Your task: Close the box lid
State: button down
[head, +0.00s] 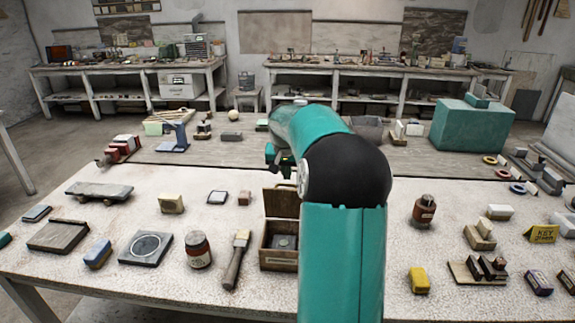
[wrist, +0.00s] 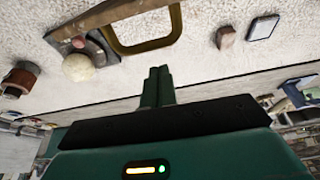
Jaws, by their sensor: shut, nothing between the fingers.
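The wooden box (head: 279,262) stands on the speckled near table, just left of my arm in the head view. Its lid (head: 281,202) stands raised at the back edge, so the box is open, and a grey piece shows inside. My arm covers the box's right side. My gripper (wrist: 159,72) shows in the wrist view with its two teal fingers together and nothing between them. In the head view my wrist is beyond the raised lid, largely hidden by my own arm, and the fingertips cannot be made out. I cannot clearly identify the box in the wrist view.
A red-brown bottle (head: 424,210) and a yellow block (head: 419,280) are to the right of my arm. A teal case (head: 470,127) sits at the back right. Speckled tabletop shows between objects.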

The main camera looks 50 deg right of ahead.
jog(key=shift+s+a+f, duration=0.1)
jog(key=shift+s+a, duration=0.5)
jog(key=shift+a, duration=0.2)
jog(key=shift+s+a, duration=0.1)
jog(key=shift+a, duration=0.1)
